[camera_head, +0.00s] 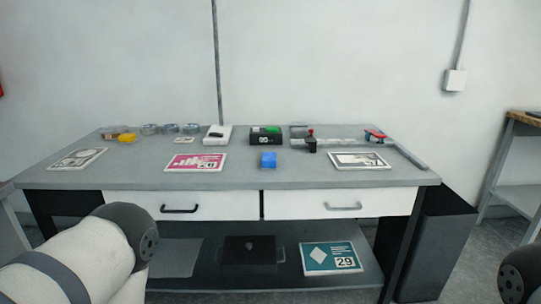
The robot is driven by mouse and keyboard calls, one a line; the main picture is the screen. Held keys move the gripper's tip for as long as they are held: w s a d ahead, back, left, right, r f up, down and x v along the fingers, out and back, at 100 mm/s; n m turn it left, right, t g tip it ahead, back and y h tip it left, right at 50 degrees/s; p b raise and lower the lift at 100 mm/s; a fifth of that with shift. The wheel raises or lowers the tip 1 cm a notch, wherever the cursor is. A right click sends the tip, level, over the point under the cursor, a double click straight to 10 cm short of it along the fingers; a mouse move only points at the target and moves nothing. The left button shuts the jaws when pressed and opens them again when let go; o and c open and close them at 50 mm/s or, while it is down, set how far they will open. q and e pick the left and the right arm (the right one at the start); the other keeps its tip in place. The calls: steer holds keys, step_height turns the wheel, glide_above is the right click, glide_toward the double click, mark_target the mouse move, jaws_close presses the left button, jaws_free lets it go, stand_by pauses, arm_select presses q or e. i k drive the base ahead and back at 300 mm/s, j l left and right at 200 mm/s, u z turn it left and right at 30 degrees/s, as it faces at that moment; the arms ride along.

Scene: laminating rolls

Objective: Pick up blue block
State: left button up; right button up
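The blue block (268,160) sits on the grey tabletop of the workbench (230,178), near the middle and a little back from the front edge. It stands in front of a black box (266,137) and appears apart from it. Part of my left arm shows at the lower left and a small part of my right arm at the lower right edge. Neither gripper is in view, and nothing is touching the block.
A pink card (195,163) lies left of the block and a black-and-white card (358,160) lies right. A dark red-topped tool (311,142) stands close on the right. Two drawers (184,206) are shut below. Clear tabletop lies in front of the block.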

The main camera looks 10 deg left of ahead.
mark_target(269, 161)
steer(key=i+j+z, duration=0.1)
steer(key=j, duration=0.25)
steer(key=i+j+z, duration=0.1)
steer(key=j, duration=0.25)
steer(key=i+j+z, duration=0.15)
steer(key=j, duration=0.2)
steer(key=j+z, duration=0.1)
steer(key=j, duration=0.25)
steer(key=i, duration=0.05)
